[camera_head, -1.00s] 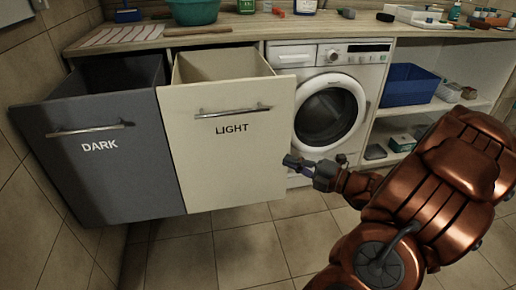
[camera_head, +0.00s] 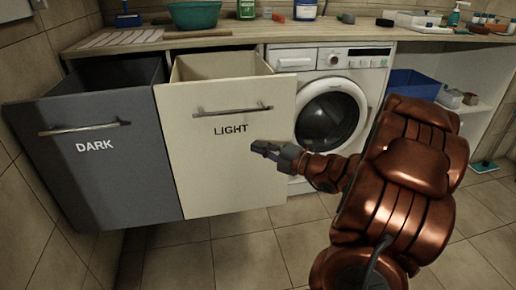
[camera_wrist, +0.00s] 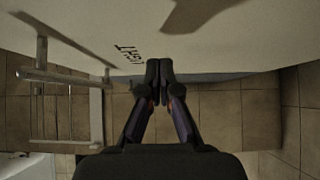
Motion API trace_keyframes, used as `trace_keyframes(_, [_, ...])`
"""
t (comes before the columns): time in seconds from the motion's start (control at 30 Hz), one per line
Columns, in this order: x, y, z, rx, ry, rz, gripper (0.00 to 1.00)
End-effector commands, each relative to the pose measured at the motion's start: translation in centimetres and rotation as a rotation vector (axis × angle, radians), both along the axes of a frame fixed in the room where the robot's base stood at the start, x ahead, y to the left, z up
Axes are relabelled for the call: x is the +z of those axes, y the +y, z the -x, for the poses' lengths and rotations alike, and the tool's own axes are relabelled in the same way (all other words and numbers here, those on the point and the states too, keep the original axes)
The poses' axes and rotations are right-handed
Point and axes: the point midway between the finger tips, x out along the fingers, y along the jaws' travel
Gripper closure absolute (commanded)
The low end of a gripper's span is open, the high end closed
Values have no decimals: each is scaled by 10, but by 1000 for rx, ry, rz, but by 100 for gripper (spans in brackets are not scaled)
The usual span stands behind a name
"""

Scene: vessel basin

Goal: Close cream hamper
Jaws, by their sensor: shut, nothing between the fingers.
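The cream hamper (camera_head: 225,170), marked LIGHT, is pulled out from under the counter, with its open top showing. A metal bar handle (camera_head: 232,111) runs across its front; the handle also shows at the left in the wrist view (camera_wrist: 60,77). My gripper (camera_head: 258,147) is in front of the hamper's right half, below the handle and near the lettering. In the wrist view my gripper (camera_wrist: 159,75) has its fingertips together and empty, close to the cream front panel (camera_wrist: 220,40). I cannot tell whether they touch it.
A dark grey hamper (camera_head: 95,165), marked DARK, is also pulled out, at the left. A washing machine (camera_head: 330,110) stands to the right of the cream hamper. The wooden counter (camera_head: 250,32) runs above. The tiled floor (camera_head: 245,262) is clear in front.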

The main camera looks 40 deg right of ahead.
Motion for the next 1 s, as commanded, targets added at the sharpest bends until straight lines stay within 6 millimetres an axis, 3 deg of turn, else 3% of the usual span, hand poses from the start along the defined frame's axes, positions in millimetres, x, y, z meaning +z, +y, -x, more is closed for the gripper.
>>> trace_keyframes(0.23, [-1, -8, -18, 0, 2, 1, 100])
trace_keyframes(1.0, [7, -10, -28, 3, -2, -4, 100])
